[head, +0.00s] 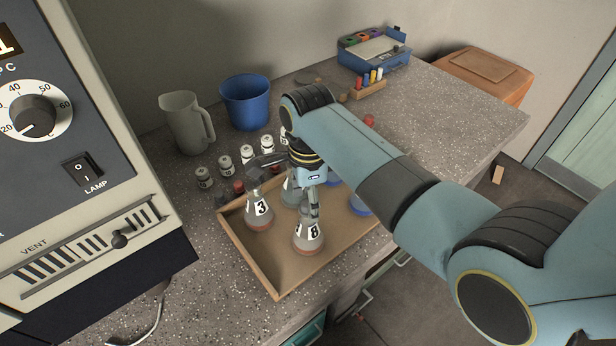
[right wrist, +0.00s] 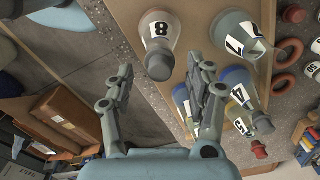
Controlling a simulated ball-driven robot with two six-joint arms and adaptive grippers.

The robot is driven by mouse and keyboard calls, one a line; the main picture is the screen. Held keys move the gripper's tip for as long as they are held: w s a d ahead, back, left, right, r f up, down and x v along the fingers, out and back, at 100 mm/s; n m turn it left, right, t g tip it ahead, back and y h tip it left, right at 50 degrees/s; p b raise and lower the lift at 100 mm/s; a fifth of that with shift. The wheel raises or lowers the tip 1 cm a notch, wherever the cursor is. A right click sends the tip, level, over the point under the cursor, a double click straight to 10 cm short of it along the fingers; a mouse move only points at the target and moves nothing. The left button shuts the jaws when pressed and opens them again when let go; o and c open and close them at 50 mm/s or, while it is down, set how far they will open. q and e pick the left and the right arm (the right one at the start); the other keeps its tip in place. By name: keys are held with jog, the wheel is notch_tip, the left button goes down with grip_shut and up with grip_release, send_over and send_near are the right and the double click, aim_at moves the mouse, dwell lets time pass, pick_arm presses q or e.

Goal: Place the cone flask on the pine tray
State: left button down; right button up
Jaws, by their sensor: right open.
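The pine tray (head: 282,284) lies near the bench's front edge. Several numbered cone flasks stand on it, including flask 8 (head: 308,240) and flask 3 (head: 259,214), both with reddish liquid. My right gripper (head: 284,196) is open, above the tray, with one finger close to flask 8 and partly in front of it. In the right wrist view flask 8 (right wrist: 158,42) appears ahead of the open fingers (right wrist: 160,76), apart from them. Flask 7 (right wrist: 238,42) is to its right. My arm and gripper hide other flasks in part. My left gripper is out of view.
A beige jug (head: 184,124), a blue bucket (head: 246,102) and several small white bottles (head: 225,165) stand behind the tray. A panelled device (head: 80,130) with a dial fills the left. The bench (head: 455,115) is clear at the right.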

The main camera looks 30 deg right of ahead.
notch_tip(320, 180, up, 8)
jog(key=shift+r, duration=0.2)
dwell(0.4)
jog(key=s+d+r+n+t, duration=0.1)
jog(key=s+d+r+n, duration=0.15)
jog(key=s+n, duration=0.45)
jog(key=s+d+r+n+t, duration=0.1)
jog(key=s+r+n+t, duration=0.15)
jog(key=s+n, duration=0.5)
jog(key=s+d+r+n, duration=0.2)
jog(key=s+r+n, duration=0.1)
jog(key=s+n, duration=0.4)
notch_tip(320, 180, down, 36)
jog(key=d+g+b, duration=0.1)
jog(key=d+b, duration=0.2)
jog(key=b, duration=0.6)
jog(key=s+f+g+b, duration=0.1)
jog(key=s+f+b, duration=0.3)
jog(key=s+f, duration=0.5)
jog(key=s+f+b, duration=0.4)
jog(key=s+f, duration=0.6)
jog(key=f, duration=0.5)
jog(key=shift+s+d+g+h, duration=0.15)
jog(key=shift+d+g+h, duration=0.15)
jog(key=shift+g+h, duration=0.1)
